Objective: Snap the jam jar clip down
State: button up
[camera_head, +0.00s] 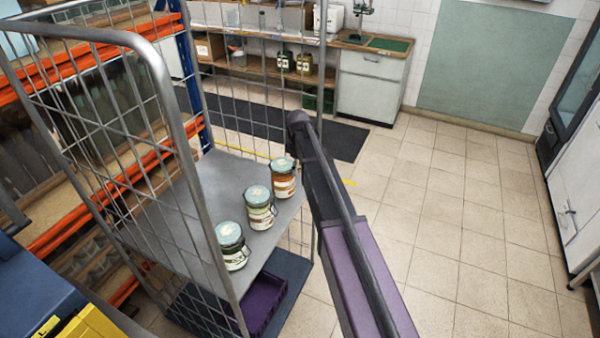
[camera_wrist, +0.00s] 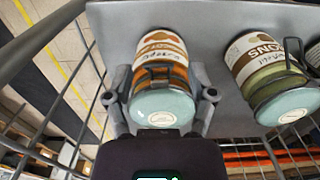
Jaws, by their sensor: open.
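The jam jar (camera_wrist: 163,50) has orange-brown contents, a pale label and a pale blue-green lid (camera_wrist: 160,106). It stands upright on the grey shelf and is the farthest of the three jars in the head view (camera_head: 283,186). Its dark wire clip (camera_wrist: 161,70) shows at the jar's side near the lid; I cannot tell if it is latched. My gripper (camera_wrist: 161,84) is open, with one finger on each side of this jar. I cannot tell if either finger touches it. In the head view my arm hides most of the gripper.
Two similar jars, a middle one (camera_head: 261,216) and a near one (camera_head: 233,255), share the cage shelf (camera_head: 218,188). Wire mesh walls (camera_head: 165,190) enclose it on the left and back. A purple crate (camera_head: 264,296) lies below. Tiled floor (camera_head: 470,230) is clear to the right.

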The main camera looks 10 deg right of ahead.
jog(key=shift+f, duration=0.35)
grip_shut()
jog(key=shift+d, duration=0.2)
jog(key=shift+s+a, duration=0.1)
jog(key=shift+a, duration=0.05)
